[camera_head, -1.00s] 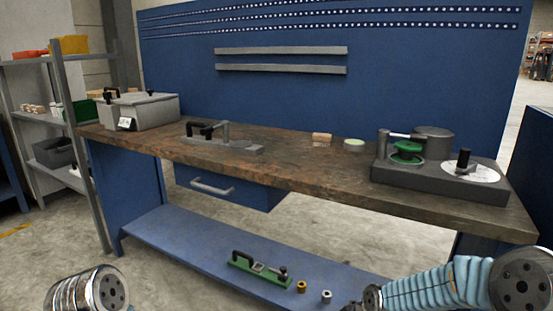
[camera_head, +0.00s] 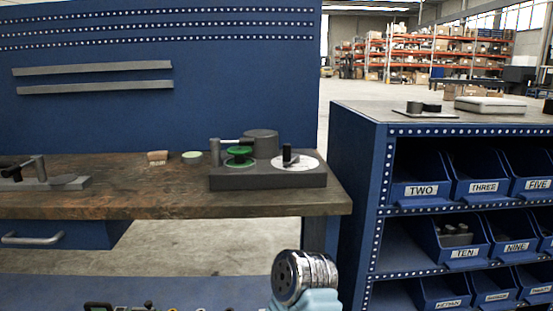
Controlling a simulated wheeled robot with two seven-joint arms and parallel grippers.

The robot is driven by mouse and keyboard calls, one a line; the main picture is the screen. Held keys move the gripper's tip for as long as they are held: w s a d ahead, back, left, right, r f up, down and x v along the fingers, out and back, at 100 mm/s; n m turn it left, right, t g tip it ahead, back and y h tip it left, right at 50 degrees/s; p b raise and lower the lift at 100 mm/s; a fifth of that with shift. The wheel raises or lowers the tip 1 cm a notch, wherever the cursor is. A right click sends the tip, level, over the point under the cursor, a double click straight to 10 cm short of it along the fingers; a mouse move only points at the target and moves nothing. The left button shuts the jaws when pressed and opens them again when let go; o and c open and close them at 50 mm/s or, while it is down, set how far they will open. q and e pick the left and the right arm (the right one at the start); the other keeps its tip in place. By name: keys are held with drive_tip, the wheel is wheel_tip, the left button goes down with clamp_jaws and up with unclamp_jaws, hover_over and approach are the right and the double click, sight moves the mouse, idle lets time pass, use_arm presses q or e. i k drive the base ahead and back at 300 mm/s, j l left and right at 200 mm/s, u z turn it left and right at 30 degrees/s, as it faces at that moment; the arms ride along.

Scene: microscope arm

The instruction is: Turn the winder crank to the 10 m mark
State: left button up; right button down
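The winder (camera_head: 268,181) is a dark grey box near the right end of the wooden workbench (camera_head: 110,204). On its right half is a white round dial (camera_head: 306,164) with an upright black crank knob (camera_head: 287,153). The dial's marks are too small to read. On its left half is a green spool (camera_head: 239,155) under a grey arm, with a dark grey cylinder (camera_head: 261,143) behind. A silver joint of one of my arms shows at the bottom, below the bench edge and apart from the winder. Neither gripper's fingers are in view.
A light block (camera_head: 157,157) and a small green-topped round piece (camera_head: 192,157) lie left of the winder. A grey fixture (camera_head: 45,180) stands farther left. A blue bin cabinet (camera_head: 380,150) stands right of the bench, with a floor gap between.

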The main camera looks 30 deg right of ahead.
sight(288, 158)
drive_tip(key=l+z, duration=0.45)
drive_tip(key=l, duration=0.3)
drive_tip(key=l+z, duration=0.4)
drive_tip(key=l, duration=0.35)
